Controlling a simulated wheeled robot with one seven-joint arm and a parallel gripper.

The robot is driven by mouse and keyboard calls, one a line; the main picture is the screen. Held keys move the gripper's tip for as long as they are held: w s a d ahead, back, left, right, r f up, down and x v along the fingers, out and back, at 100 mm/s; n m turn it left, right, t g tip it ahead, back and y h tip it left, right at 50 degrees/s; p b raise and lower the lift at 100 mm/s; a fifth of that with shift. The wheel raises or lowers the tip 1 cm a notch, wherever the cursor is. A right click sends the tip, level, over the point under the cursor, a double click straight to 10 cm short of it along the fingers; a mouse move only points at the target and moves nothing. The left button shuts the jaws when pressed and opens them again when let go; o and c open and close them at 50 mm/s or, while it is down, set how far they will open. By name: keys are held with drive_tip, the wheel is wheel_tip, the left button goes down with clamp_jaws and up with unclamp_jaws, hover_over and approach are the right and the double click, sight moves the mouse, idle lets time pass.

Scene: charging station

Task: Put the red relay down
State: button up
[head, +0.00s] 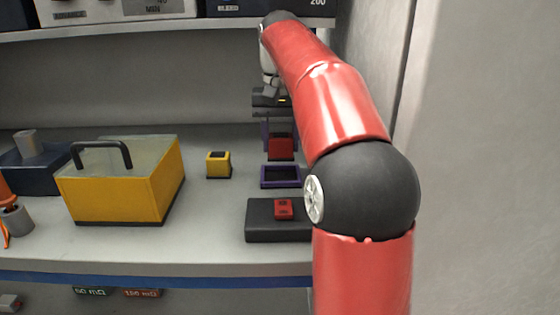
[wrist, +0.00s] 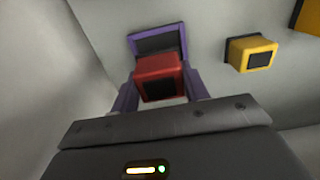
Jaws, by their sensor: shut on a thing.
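The red relay (head: 281,147) is a small red block with a dark face, seen also in the wrist view (wrist: 158,75). My gripper (head: 280,142) has purple fingers and is shut on the relay, one finger on each side, as the wrist view (wrist: 160,90) shows. In the head view the relay appears just behind a purple square frame (head: 281,185) with a dark inside. In the wrist view the relay overlaps the near edge of this frame (wrist: 183,42). I cannot tell whether the relay touches the shelf.
A small yellow block with a dark top (head: 218,166) stands left of the frame. A dark box (head: 262,225) with a red part (head: 283,208) on it lies in front. A large yellow case (head: 125,190) stands farther left. A wall (head: 365,50) bounds the right side.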

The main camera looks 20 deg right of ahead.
sight(280, 160)
drive_tip(key=shift+f+b, duration=0.5)
drive_tip(key=shift+f, duration=1.95)
drive_tip(key=shift+f, duration=0.1)
drive_tip(key=o, duration=1.1)
wheel_tip(280, 160, up, 8)
drive_tip(key=shift+f+p, duration=0.1)
drive_tip(key=shift+p, duration=0.45)
